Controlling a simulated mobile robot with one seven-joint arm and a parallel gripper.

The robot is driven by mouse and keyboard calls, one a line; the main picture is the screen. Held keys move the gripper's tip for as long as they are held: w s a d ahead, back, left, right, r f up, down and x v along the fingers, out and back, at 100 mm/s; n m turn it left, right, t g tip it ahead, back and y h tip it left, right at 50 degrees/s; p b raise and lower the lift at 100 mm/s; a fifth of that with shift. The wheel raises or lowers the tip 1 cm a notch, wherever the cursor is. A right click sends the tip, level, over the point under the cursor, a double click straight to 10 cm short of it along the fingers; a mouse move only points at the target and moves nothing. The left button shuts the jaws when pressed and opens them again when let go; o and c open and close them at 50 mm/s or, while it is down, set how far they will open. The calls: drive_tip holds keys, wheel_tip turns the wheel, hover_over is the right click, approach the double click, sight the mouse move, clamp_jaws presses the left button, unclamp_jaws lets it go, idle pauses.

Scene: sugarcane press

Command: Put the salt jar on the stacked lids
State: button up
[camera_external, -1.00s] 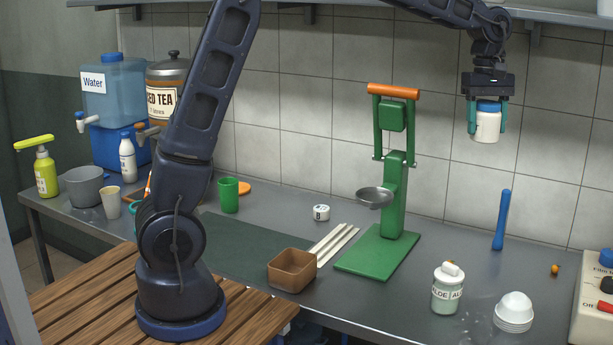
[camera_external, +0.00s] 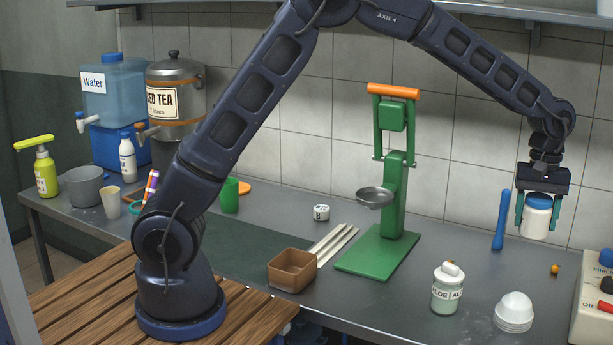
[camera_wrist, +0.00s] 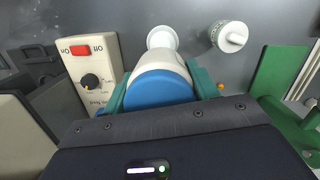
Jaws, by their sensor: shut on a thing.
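A white jar with a blue lid (camera_external: 536,218), which I take to be the salt jar, is held upright in the air by my gripper (camera_external: 537,212). The teal fingers are shut on its two sides. In the wrist view the jar's blue lid (camera_wrist: 160,90) fills the space between the fingers. The stacked white lids (camera_external: 513,312) stand on the counter at the front right, below the jar and nearer the camera. In the wrist view the stack (camera_wrist: 162,38) shows just past the jar, which partly hides it.
An aloe jar (camera_external: 447,290) stands left of the stack. A switch box (camera_external: 592,300) stands close on its right, and also shows in the wrist view (camera_wrist: 92,65). A blue stick (camera_external: 501,220) leans upright behind. The green press (camera_external: 392,200) is further left.

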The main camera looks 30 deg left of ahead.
wheel_tip(320, 180, down, 16)
drive_tip(key=shift+r, duration=0.15)
idle(0.4)
drive_tip(key=o, duration=1.1)
